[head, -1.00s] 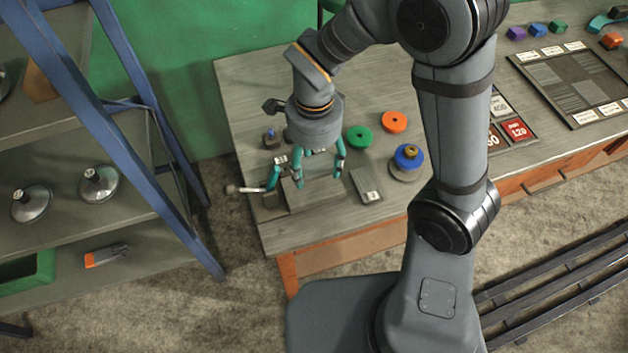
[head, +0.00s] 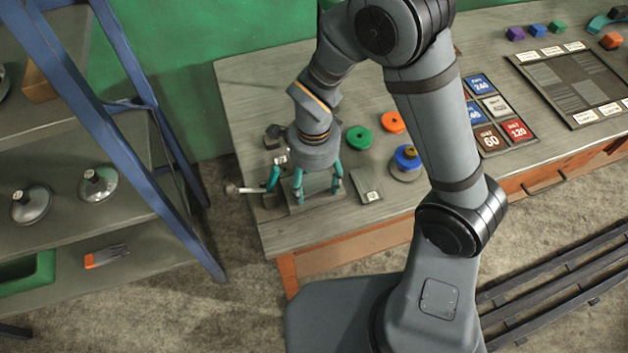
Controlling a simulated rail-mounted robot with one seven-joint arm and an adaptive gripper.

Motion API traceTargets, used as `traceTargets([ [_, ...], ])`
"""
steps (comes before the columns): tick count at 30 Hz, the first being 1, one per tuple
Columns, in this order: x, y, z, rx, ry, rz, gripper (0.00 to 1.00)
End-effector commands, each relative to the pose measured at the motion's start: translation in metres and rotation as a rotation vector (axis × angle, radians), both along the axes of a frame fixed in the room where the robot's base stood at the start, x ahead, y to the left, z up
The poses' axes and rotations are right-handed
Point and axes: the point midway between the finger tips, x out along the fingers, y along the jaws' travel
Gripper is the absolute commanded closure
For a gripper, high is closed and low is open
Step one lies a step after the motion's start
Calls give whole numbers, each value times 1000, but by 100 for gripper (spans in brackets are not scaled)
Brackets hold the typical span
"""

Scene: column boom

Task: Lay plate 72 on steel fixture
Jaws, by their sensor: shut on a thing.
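My gripper (head: 318,192) points down with its teal fingers low over the steel fixture (head: 270,212) at the table's left front. It is shut on a grey plate, taken to be plate 72, whose number I cannot read. The plate is hard to tell apart from the grey fixture below the fingers, so I cannot tell whether it touches the fixture. A clamp with a teal part and a rod handle (head: 236,189) stands at the fixture's left. My wrist hides the fixture's back.
A grey block with a white label (head: 369,192) lies right of the fixture. Green (head: 359,138) and orange (head: 394,122) discs and a blue-topped round stack (head: 407,160) lie beyond. Labelled cards (head: 488,138) lie farther right. A blue-framed shelf (head: 130,170) stands left of the table.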

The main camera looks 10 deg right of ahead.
Motion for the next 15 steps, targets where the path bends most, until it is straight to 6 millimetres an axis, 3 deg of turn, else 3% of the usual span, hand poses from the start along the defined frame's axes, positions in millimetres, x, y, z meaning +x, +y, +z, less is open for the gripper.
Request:
traceTargets([
  [1, 0, 0, -2, 1, -1, 1, 89],
  [2, 0, 0, -2, 0, 0, 1, 38],
  [11, 0, 0, -1, 0, 1, 0, 20],
  [15, 0, 0, -1, 0, 1, 0, 20],
])
